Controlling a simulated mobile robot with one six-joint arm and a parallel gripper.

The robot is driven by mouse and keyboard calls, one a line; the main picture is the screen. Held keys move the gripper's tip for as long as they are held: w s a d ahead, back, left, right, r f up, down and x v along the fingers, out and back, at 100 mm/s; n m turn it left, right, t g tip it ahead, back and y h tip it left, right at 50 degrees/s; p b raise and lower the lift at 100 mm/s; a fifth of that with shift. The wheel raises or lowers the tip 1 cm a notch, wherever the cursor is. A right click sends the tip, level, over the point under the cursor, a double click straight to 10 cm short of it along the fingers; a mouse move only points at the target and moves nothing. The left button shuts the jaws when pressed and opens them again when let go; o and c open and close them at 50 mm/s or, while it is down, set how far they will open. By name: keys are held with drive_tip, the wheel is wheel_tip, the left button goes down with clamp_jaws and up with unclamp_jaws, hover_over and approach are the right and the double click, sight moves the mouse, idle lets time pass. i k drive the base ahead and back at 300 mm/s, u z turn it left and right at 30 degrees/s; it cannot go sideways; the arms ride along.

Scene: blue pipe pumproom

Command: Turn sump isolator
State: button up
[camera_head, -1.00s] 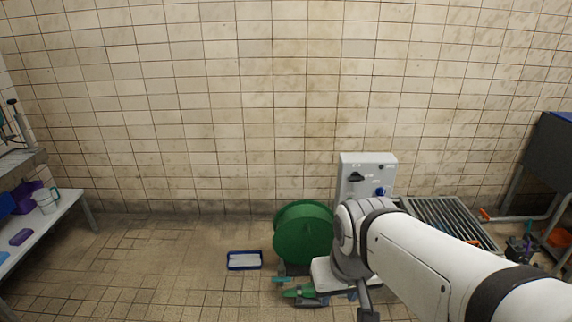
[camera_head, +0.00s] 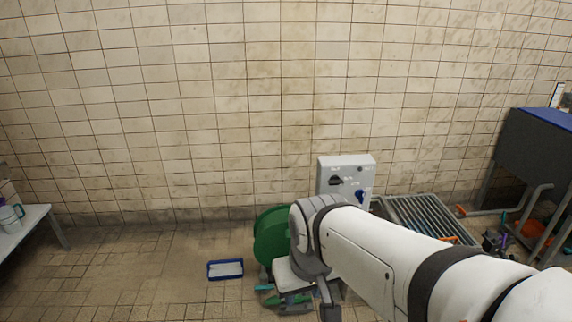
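A white control box (camera_head: 345,167) stands upright against the tiled wall, just beyond my arm. Its face carries a black rotary handle (camera_head: 336,181) at the left and a blue knob (camera_head: 360,196) lower right. The labels are too small to read, so I cannot tell which is the sump isolator. My arm crosses in front of the box's lower part. My gripper (camera_head: 330,312) hangs at the bottom edge, below and in front of the box, apart from both knobs. Its fingertips are cut off or too small to judge.
A green round reel (camera_head: 270,238) stands left of my arm. A blue-rimmed tray (camera_head: 225,269) lies on the floor. A metal grating (camera_head: 425,218) lies right of the box. A bench (camera_head: 30,228) is at far left, a dark sink (camera_head: 535,150) at right. Floor between bench and tray is clear.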

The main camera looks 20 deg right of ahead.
sight(334, 180)
drive_tip(key=i, duration=0.85)
drive_tip(key=u, duration=0.05)
